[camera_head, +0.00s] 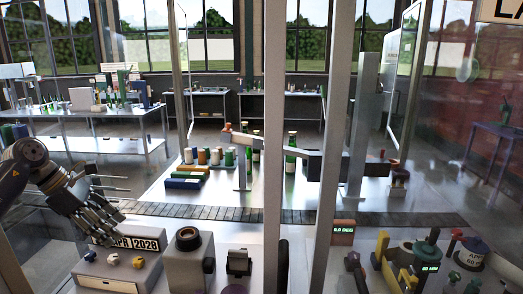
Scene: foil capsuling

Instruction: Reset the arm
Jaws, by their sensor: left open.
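My left arm comes in from the left edge. Its dark gripper (106,222) is open, with its fingers spread and pointing down and right. I see nothing held between the fingers. My right gripper is not seen.
Metal posts (274,120) and (333,140) and glass panels stand close in front. A conveyor (230,212) crosses behind the grey housing with a dark round top (188,240). Green bottles (291,152) and coloured cylinders (203,157) stand beyond.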

